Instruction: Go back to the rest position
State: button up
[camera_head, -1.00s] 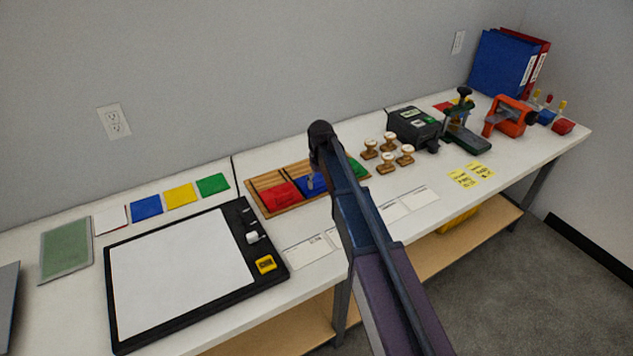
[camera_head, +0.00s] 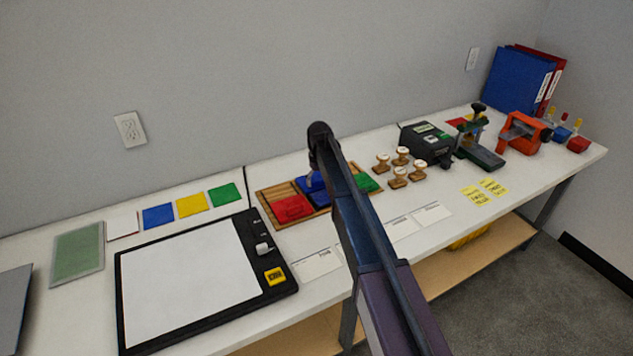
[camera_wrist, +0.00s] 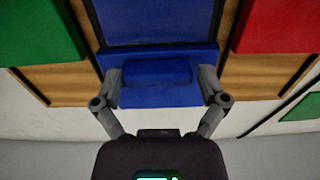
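My gripper (camera_wrist: 160,82) shows in the wrist view with its two fingers spread apart, one on each side of a raised blue tab on the blue pad (camera_wrist: 155,30). A small gap shows beside the right finger; I cannot tell whether either finger touches the pad. In the camera_head view my arm reaches over the table, and the blue pad (camera_head: 309,184) lies in a wooden tray (camera_head: 270,193) just left of the arm. The gripper itself is mostly hidden there. The red pad (camera_head: 292,208) and green pad (camera_head: 367,182) lie on either side.
Wooden stamps (camera_head: 398,172), a black device (camera_head: 425,145), a green press (camera_head: 480,150) and an orange tool (camera_head: 520,132) stand to the right. A black-framed white board (camera_head: 190,280) lies to the left. A grey wall is behind. Grey floor is clear in front.

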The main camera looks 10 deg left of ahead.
dwell(0.3)
jog(key=shift+s+d+r, duration=0.1)
jog(key=shift+s+d, duration=0.1)
jog(key=shift+d, duration=0.15)
jog(key=s+d+r+m+p, duration=0.1)
jog(key=s+d, duration=0.4)
jog(key=s+d+r+m+p, duration=0.1)
jog(key=s+d, duration=0.3)
jog(key=d, duration=0.1)
jog(key=s+d+r+m+p, duration=0.1)
jog(key=s+d, duration=0.3)
jog(key=s, duration=0.1)
jog(key=shift+s+d+r+p, duration=0.25)
jog(key=shift+s+d+p, duration=0.1)
jog(key=shift+d, duration=0.05)
jog(key=s+d+r+m+p, duration=0.1)
jog(key=s+d+m, duration=0.1)
jog(key=s+d, duration=0.3)
jog(key=s+d+r+m+p, duration=0.1)
jog(key=s+d, duration=0.5)
jog(key=s, duration=0.6)
jog(key=shift+s+r+m+p, duration=0.35)
jog(key=shift+r+m+p, duration=0.05)
jog(key=shift+r+p, duration=0.2)
